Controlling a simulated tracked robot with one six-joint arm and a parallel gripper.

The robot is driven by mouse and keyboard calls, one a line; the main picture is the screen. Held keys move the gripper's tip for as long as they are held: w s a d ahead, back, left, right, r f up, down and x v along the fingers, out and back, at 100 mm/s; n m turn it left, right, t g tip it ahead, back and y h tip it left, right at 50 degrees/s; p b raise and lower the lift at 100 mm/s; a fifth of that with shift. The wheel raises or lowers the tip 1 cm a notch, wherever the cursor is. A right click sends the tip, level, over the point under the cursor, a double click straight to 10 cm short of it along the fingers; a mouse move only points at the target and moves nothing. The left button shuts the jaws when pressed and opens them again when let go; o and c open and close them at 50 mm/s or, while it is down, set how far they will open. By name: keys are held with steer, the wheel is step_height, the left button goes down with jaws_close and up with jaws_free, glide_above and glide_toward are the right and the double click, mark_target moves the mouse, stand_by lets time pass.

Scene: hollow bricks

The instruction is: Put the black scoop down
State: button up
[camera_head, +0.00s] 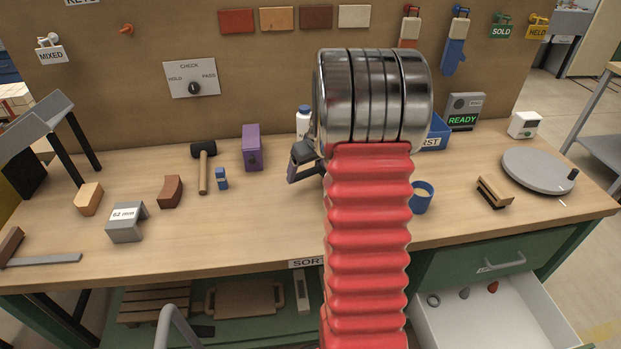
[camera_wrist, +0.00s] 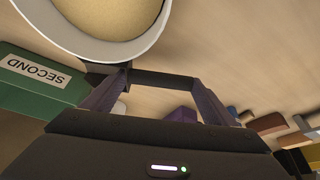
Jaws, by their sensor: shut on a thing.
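My gripper (camera_wrist: 165,92) is shut on the black scoop (camera_wrist: 168,80), which shows in the wrist view only as a dark bar between the fingertips. The rest of the scoop cannot be made out, nor whether it carries anything. In the head view my gripper (camera_head: 304,162) hangs over the middle of the bench (camera_head: 262,222), largely hidden by my arm. A white-rimmed round vessel (camera_wrist: 135,48) with tan contents is close by the fingertips in the wrist view. I cannot tell whether the scoop touches it.
A green box marked SECOND (camera_wrist: 40,88) stands by the vessel. A purple box (camera_head: 252,148), a hammer (camera_head: 203,165) and a grey 62 mm block (camera_head: 127,222) lie left. A blue cup (camera_head: 421,203) and grey turntable (camera_head: 538,170) are right. The front middle-left bench is clear.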

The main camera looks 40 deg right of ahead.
steer(key=shift+f, duration=1.85)
steer(key=o, duration=1.3)
steer(key=shift+f, duration=0.1)
steer(key=v, duration=1.2)
steer(key=shift+s, duration=0.1)
